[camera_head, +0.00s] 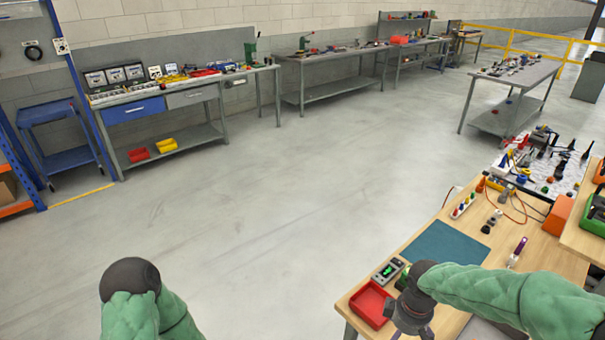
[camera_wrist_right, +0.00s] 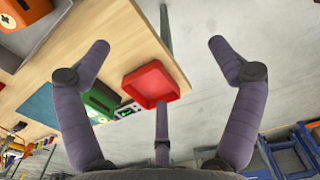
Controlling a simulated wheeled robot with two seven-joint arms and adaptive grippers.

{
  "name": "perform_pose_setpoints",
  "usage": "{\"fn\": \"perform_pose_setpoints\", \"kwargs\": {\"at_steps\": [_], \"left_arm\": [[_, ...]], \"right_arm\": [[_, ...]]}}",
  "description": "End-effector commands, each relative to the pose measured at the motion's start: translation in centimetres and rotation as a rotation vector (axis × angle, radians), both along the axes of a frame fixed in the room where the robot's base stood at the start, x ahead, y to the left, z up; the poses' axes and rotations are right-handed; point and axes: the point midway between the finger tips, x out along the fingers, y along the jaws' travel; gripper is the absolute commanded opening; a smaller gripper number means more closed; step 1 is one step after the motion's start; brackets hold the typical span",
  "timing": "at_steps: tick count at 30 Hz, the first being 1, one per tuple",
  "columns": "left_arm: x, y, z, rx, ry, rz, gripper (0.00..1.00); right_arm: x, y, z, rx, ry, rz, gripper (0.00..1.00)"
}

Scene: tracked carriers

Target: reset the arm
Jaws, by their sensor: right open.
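My right arm comes in from the right in the head view, in a green padded cover. Its dark gripper (camera_head: 411,316) is over the front left corner of the wooden workbench (camera_head: 401,253), just right of a red tray (camera_head: 371,304). In the right wrist view the gripper (camera_wrist_right: 157,44) has its purple-grey fingers spread wide with nothing between their tips. The red tray (camera_wrist_right: 151,86) shows beyond the fingers, apart from them. Of my left arm only a green padded part with a dark round cap shows at the lower left; its gripper is not in view.
A green-display meter (camera_head: 388,270) and a blue mat (camera_head: 441,244) lie behind the tray. A power strip (camera_head: 463,206), cables and a screwdriver (camera_head: 517,252) lie further back. An orange box (camera_head: 558,215) stands at the right. The floor left of the bench is clear.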

Motion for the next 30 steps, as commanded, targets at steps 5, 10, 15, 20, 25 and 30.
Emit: {"fn": "perform_pose_setpoints", "kwargs": {"at_steps": [5, 10, 15, 20, 25, 30], "left_arm": [[0.0, 0.0, -0.1, 0.0, 0.0, 0.0, 0.4], [0.0, 0.0, -0.1, 0.0, -0.001, 0.0, 0.4], [0.0, 0.0, -0.2, 0.0, 0.0, 0.0, 0.4], [0.0, 0.0, -0.3, 0.0, 0.0, 0.0, 0.4], [0.0, 0.0, -0.5, 0.0, 0.0, 0.0, 0.4], [0.0, 0.0, -0.7, 0.0, 0.0, 0.0, 0.4]], "right_arm": [[-0.1, 1.2, -1.9, 0.036, 0.009, -0.025, 0.92], [-0.1, 2.5, -3.9, 0.076, 0.015, -0.06, 0.92], [-0.4, 4.3, -6.6, 0.128, 0.025, -0.113, 0.92], [-1.1, 6.4, -9.9, 0.19, 0.041, -0.192, 0.92], [-2.8, 9.5, -15.0, 0.273, 0.072, -0.34, 0.92], [-5.2, 12.1, -19.8, 0.329, 0.101, -0.523, 0.92]]}}
